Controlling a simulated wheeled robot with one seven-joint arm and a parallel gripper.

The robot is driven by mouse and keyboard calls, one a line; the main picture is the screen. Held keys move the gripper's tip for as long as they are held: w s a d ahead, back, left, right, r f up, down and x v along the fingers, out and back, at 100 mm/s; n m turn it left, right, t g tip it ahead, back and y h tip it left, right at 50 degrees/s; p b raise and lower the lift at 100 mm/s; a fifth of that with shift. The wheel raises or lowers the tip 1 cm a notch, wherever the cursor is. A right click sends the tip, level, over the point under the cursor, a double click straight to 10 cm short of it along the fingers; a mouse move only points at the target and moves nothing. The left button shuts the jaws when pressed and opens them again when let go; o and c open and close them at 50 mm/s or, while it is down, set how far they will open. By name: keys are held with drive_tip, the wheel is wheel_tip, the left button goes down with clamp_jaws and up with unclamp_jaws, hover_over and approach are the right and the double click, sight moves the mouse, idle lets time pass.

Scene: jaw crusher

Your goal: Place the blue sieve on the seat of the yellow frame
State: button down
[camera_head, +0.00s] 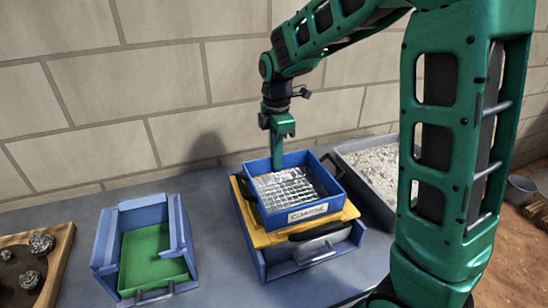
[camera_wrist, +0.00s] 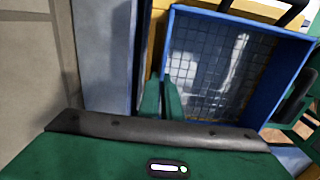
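The blue sieve (camera_head: 318,212) is an open box with a wire mesh floor and a white label on its front wall. It lies over the yellow frame (camera_head: 350,211), roughly in line with it; whether it rests fully in the seat is hidden. My gripper (camera_head: 277,164) points down at the sieve's back wall. In the wrist view, the narrow fingers (camera_wrist: 162,101) are close together astride the wall of the sieve (camera_wrist: 241,20), and look shut on it. A strip of the yellow frame (camera_wrist: 157,30) shows beside the sieve there.
A blue stand holds the yellow frame, with a grey-handled drawer (camera_head: 318,247) below. A blue bin with a green floor (camera_head: 153,257) stands left. A grey tray of pale gravel (camera_head: 384,168) is close behind right. A wooden tray with rocks (camera_head: 58,250) lies far left.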

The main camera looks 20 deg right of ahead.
drive_tip(key=c, duration=2)
unclamp_jaws()
wheel_tip(320, 180, up, 12)
drive_tip(key=m, duration=1.2)
hover_over(342, 171)
wheel_tip(342, 171, down, 3)
drive_tip(key=s+d+f+m, duration=0.1)
drive_tip(key=s+f+m, duration=0.1)
drive_tip(key=s+m, duration=0.2)
drive_tip(key=s+d+f+m, duration=0.2)
drive_tip(key=s+m, duration=0.2)
drive_tip(key=s, duration=0.3)
drive_tip(key=s+d+f+m, duration=0.1)
drive_tip(key=s+f+m, duration=0.2)
drive_tip(key=s, duration=0.3)
drive_tip(key=shift+d+m, duration=0.35)
drive_tip(key=shift+m, duration=0.35)
